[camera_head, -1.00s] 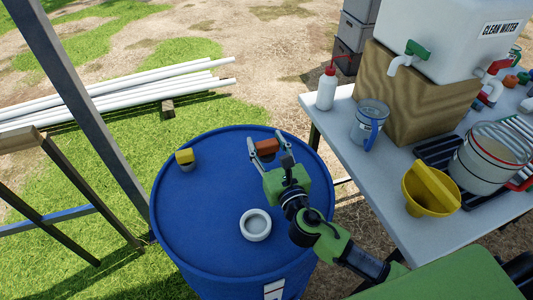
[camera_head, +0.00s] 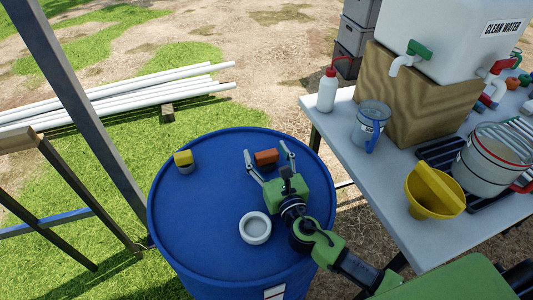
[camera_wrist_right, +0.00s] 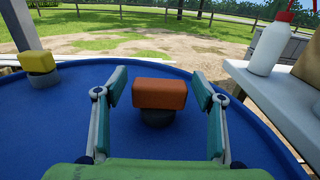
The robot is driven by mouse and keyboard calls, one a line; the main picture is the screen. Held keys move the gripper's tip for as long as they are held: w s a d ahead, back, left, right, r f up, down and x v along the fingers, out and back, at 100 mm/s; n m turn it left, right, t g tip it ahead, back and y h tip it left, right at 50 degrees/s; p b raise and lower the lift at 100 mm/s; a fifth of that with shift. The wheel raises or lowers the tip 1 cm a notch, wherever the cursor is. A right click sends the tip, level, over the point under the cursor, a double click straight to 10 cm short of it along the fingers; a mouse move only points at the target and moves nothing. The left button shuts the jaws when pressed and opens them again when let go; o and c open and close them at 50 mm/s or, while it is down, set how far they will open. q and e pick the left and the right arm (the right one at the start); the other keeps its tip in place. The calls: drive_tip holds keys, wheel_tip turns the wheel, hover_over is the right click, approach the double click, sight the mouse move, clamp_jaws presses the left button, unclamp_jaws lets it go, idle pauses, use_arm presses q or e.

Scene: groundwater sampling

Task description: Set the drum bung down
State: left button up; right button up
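The drum bung, an orange block on a dark round base (camera_head: 266,157), stands upright on top of the blue drum (camera_head: 190,225), near its far edge. In the right wrist view the bung (camera_wrist_right: 158,94) sits between my fingers, with a gap on each side. My right gripper (camera_head: 268,152) is open around it and not visibly touching it. The open fingers also show in the wrist view (camera_wrist_right: 160,88). A white ring-shaped fitting (camera_head: 255,228) is on the drum top, nearer to me. My left gripper is not in view.
A yellow-topped piece (camera_head: 184,161) with a grey base stands at the drum's left. The table (camera_head: 400,205) to the right holds a wash bottle (camera_head: 327,92), a jug (camera_head: 369,124) and a yellow funnel (camera_head: 425,197). The drum's left middle is bare.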

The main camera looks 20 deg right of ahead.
drive_tip(key=shift+r, duration=0.1)
drive_tip(key=shift+s+r, duration=0.1)
drive_tip(key=s, duration=1.2)
drive_tip(key=shift+d, duration=0.2)
